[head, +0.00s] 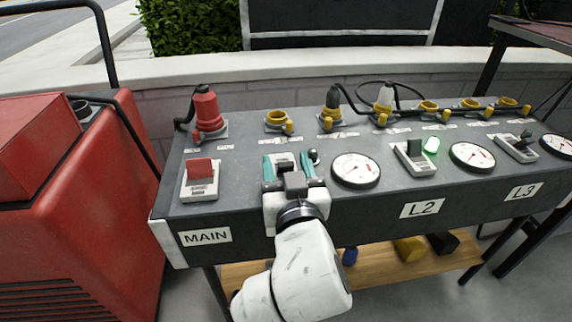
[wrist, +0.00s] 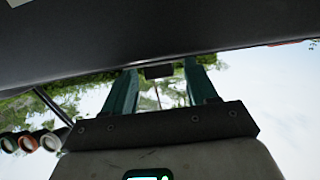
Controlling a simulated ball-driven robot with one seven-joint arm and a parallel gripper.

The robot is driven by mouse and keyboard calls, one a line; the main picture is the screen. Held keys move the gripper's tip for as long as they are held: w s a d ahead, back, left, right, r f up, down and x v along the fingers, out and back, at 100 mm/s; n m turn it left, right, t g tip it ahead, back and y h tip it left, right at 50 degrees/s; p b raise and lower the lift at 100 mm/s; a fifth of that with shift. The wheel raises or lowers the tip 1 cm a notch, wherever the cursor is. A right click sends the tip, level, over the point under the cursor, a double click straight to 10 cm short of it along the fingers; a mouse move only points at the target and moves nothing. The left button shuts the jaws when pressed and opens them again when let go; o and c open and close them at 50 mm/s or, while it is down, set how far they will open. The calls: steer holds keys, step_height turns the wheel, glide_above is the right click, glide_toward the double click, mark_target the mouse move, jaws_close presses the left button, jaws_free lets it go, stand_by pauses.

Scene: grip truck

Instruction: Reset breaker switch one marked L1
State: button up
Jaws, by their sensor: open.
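My gripper (head: 289,160) is at the left part of the dark sloped panel, its two teal fingers apart. A breaker switch with a pale base (head: 284,158) lies between and behind the fingers, mostly hidden by my gripper. I cannot tell its lever position. No L1 label shows; my gripper and wrist cover the panel front between the MAIN (head: 206,237) and L2 (head: 422,208) labels. In the wrist view my gripper (wrist: 165,75) is open, with a small dark block (wrist: 158,71) between the fingertips. I cannot tell whether they touch it.
A red main switch (head: 201,170) sits to the left, and a round gauge (head: 356,170) close to the right. A red plug (head: 206,110) and yellow sockets (head: 279,119) line the back. A red machine (head: 70,210) stands left.

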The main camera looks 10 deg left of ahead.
steer(key=shift+w+a, duration=0.2)
steer(key=shift+w, duration=0.5)
steer(key=shift+c, duration=0.2)
steer(key=c, duration=0.9)
steer(key=shift+r, duration=0.15)
